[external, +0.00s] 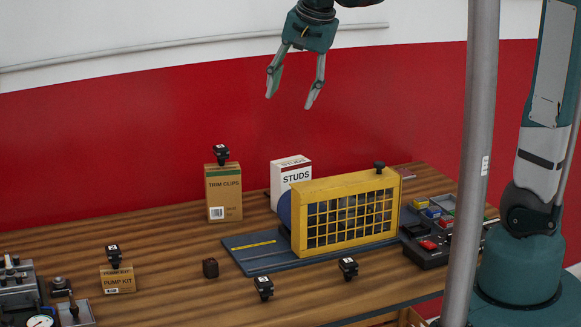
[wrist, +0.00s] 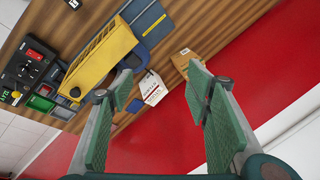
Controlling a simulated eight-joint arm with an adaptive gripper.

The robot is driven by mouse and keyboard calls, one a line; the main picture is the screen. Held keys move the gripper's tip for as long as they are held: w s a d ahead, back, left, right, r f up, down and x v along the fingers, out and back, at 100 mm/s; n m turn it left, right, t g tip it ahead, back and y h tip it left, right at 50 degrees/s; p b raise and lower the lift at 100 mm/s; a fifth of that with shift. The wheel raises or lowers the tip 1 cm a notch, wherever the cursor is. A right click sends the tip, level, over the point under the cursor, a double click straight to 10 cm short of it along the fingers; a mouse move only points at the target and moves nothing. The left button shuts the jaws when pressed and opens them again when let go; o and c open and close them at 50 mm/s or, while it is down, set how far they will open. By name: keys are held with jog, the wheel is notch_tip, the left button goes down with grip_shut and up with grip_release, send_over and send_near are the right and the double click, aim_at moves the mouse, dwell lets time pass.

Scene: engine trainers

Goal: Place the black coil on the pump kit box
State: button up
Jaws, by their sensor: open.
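The small cardboard PUMP KIT box (external: 117,281) stands on the left part of the bench, with a black coil-like part (external: 114,256) on its top. Similar black parts sit on the bench front, one at centre (external: 264,288) and one further right (external: 348,268). Another black part (external: 221,154) stands on the tall TRIM CLIPS box (external: 223,192). My gripper (external: 290,100) is open and empty, high above the bench near the red wall. In the wrist view its green fingers (wrist: 157,88) are spread apart. The pump kit box cannot be made out there.
A yellow caged unit (external: 345,212) on a blue base fills the bench middle, before the white STUDS box (external: 291,176). A grey pole (external: 475,150) stands at right. Gauge equipment (external: 18,285) is at far left.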

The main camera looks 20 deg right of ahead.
jog(key=s+d+f+n+t, duration=0.1)
jog(key=s+d+n, duration=0.3)
jog(key=s+d, duration=0.5)
jog(key=s+d+f+n+t+h, duration=0.1)
jog(key=s+d+f+n+t, duration=0.1)
jog(key=s+d, duration=0.8)
jog(key=d+f+n, duration=0.1)
jog(key=d+n, duration=0.1)
jog(key=d, duration=0.3)
jog(key=shift+d, duration=0.3)
